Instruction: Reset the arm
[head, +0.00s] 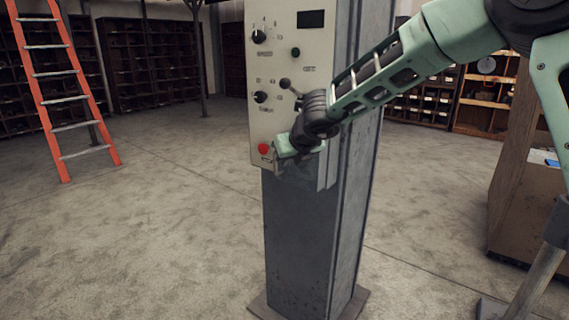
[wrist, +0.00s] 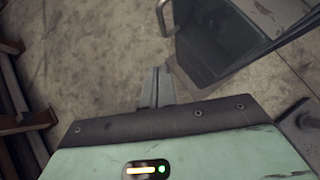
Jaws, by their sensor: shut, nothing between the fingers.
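My gripper (head: 272,163) is at the end of my green arm, in front of the lower edge of a control panel (head: 283,58) on a grey metal column (head: 305,230). It is close to the red button (head: 264,149); whether it touches the panel I cannot tell. In the wrist view its two fingers (wrist: 157,88) are together with nothing between them, over bare concrete floor. Part of a dark metal body with a pale edge (wrist: 213,45) shows beyond them.
The panel has black knobs (head: 259,97), a small lever and a dark display (head: 310,19). An orange ladder (head: 57,85) stands at left. Shelves (head: 150,62) line the back. A brown cabinet (head: 515,190) is at right. The floor (head: 140,225) at left is clear.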

